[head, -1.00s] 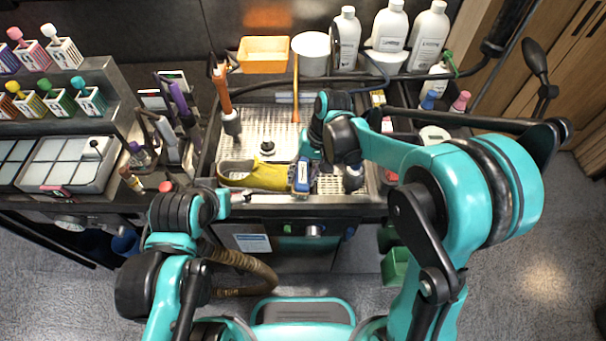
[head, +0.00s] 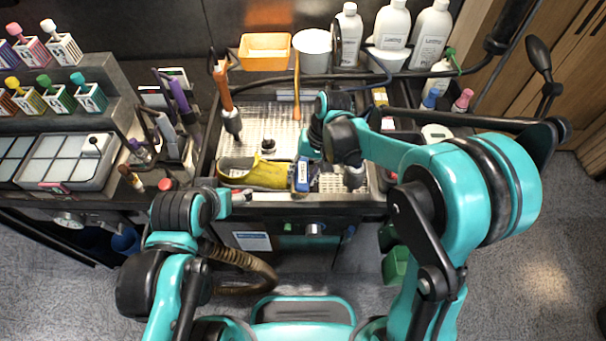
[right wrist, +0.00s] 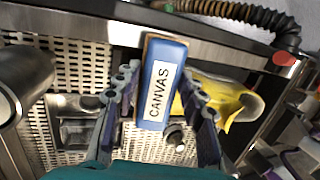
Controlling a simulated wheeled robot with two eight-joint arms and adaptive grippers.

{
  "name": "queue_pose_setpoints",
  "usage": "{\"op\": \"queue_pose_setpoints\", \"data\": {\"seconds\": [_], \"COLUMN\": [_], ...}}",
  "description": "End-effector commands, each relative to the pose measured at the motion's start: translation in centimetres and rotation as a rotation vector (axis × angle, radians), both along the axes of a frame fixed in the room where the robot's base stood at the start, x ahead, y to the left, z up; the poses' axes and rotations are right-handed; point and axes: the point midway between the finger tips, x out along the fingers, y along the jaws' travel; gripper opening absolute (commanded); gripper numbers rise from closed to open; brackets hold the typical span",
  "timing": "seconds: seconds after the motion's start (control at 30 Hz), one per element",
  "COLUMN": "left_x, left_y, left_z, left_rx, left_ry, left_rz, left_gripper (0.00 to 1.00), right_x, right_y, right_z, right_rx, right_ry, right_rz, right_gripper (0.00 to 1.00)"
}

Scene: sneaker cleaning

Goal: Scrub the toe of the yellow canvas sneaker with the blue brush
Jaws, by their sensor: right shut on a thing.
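The yellow canvas sneaker (head: 266,174) lies on its sole in the perforated sink, its opening to the left and its toe to the right. The blue brush (head: 303,177) is at the toe end. My right gripper (head: 306,162) is shut on it. In the right wrist view the brush (right wrist: 160,88), labelled CANVAS, sits between both fingers (right wrist: 158,100), and the sneaker (right wrist: 222,98) is partly hidden behind the brush and a finger. I cannot tell whether the bristles touch the toe. My left gripper (head: 240,197) is at the sink's front edge; its finger opening is unclear.
An orange-handled brush (head: 226,98) leans at the sink's left wall. A black knob (head: 268,145) stands behind the sneaker. An orange bin (head: 265,52), a white tub (head: 312,50) and white bottles (head: 390,28) stand at the back. A metal cylinder (right wrist: 24,82) is near my right gripper.

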Motion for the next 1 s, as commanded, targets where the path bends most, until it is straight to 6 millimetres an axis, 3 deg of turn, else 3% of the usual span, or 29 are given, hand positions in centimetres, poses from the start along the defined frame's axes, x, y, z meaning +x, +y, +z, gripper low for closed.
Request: {"op": "queue_pose_setpoints", "data": {"seconds": [1.0], "left_x": [0.0], "left_y": [0.0], "left_z": [-0.3], "left_rx": [0.0], "left_ry": [0.0], "left_rz": [0.0], "left_gripper": [0.78], "right_x": [7.0], "right_y": [-0.3], "right_z": [0.0], "right_rx": [0.0], "right_ry": [0.0], "right_rz": [-0.001], "right_gripper": [0.0]}}
